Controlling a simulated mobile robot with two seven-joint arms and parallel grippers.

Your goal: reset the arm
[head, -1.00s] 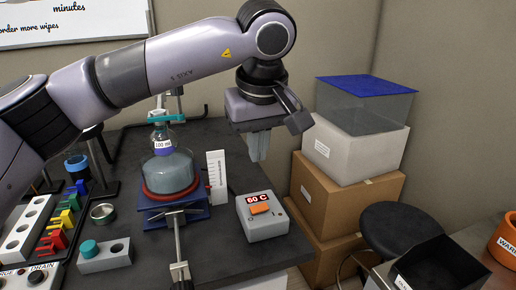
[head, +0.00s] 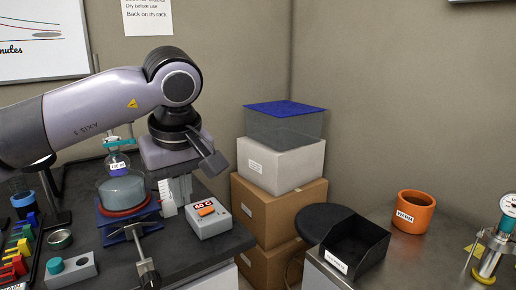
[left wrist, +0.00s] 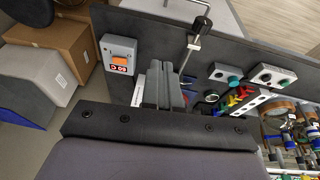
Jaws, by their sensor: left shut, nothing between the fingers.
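My left arm reaches in from the left in the head view. My left gripper (head: 180,190) points down above the dark bench, behind the heater control box and beside the round flask. Its fingers are together with nothing between them. In the left wrist view the gripper (left wrist: 160,85) shows its closed fingers over the dark bench, next to the control box. My right gripper is not in view.
The control box (head: 208,217) reads 60 C. Stacked boxes (head: 275,205) stand right of the bench. A black bin (head: 358,245) and an orange pot (head: 413,212) are on a steel table.

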